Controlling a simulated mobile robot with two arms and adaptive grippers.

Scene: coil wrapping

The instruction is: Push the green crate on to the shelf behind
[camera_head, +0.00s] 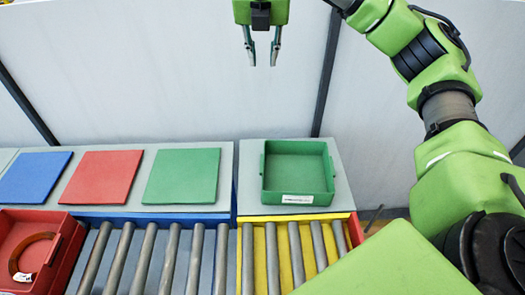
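The green crate (298,201) is an open, empty box with a white label on its front wall. It sits on the grey shelf (248,190) behind the yellow roller section, with its front wall close to the shelf's front edge. My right gripper (263,62) hangs at the top of the picture, pointing down. Its two fingers are apart with nothing between them. It is clear of the crate. My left gripper is not in view.
Blue (34,177), red (101,177) and green (182,175) squares lie left of the crate. In front are rollers (170,258) and yellow-framed rollers (296,250). A red crate (70,250) at lower left holds a coil (20,262). A pale wall (180,70) stands behind.

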